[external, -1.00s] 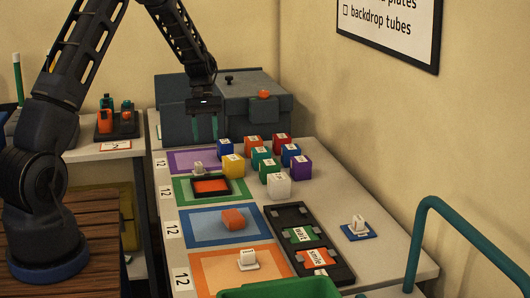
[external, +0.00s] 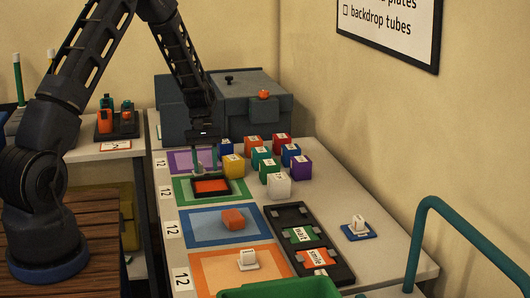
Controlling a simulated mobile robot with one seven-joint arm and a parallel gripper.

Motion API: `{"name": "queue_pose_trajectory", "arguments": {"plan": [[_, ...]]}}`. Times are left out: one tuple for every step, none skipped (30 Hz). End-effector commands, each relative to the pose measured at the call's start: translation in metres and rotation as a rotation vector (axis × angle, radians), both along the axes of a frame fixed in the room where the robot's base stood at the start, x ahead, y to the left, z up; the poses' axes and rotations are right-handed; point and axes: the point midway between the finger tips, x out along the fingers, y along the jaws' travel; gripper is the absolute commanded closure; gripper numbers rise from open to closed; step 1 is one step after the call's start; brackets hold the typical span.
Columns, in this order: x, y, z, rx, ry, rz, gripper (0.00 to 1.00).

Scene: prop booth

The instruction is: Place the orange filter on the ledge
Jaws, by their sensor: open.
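A flat orange panel in a black frame (external: 211,186), which looks like the orange filter, lies on the green-bordered mat (external: 183,198). My gripper (external: 206,168) is open and empty. It points down just behind the framed panel, near the purple mat (external: 180,161), and partly covers the small white stand there. I cannot tell whether the fingertips touch anything. No surface is clearly marked as the ledge.
Several coloured cubes (external: 253,145) stand right of my gripper. A grey case (external: 215,95) is behind. An orange block (external: 232,218) sits on the blue mat (external: 192,236). A black tray (external: 332,268) with cards and a green bin (external: 280,288) are in front.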

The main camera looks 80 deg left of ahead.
Motion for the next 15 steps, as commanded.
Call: {"name": "queue_pose_trajectory", "arguments": {"plan": [[0.0003,-0.0032,-0.0068,-0.001,0.001,-0.001,0.56],[0.0004,-0.0047,-0.0097,-0.001,0.001,-0.001,0.56],[0.0005,-0.0061,-0.0129,-0.002,0.001,-0.001,0.56],[0.0006,-0.0068,-0.0147,-0.001,0.0,-0.001,0.56],[0.0006,-0.0071,-0.0158,-0.001,0.0,-0.001,0.56],[0.0007,-0.0073,-0.0165,0.0,0.0,-0.001,0.56],[0.0008,-0.0072,-0.0165,0.0,0.0,-0.001,0.56],[0.0009,-0.0071,-0.0164,0.001,0.0,-0.001,0.56],[0.0008,-0.0072,-0.0162,0.001,0.0,-0.001,0.56],[0.0008,-0.0072,-0.0162,0.001,0.0,-0.001,0.56],[0.0008,-0.0071,-0.0161,0.001,0.0,-0.001,0.56],[0.0008,-0.0071,-0.0161,0.001,0.0,-0.001,0.64],[0.0008,-0.0071,-0.016,0.001,0.0,-0.001,0.7],[0.0008,-0.0071,-0.016,0.001,0.0,-0.001,0.76],[0.0008,-0.0071,-0.016,0.001,0.0,-0.001,0.84]]}}
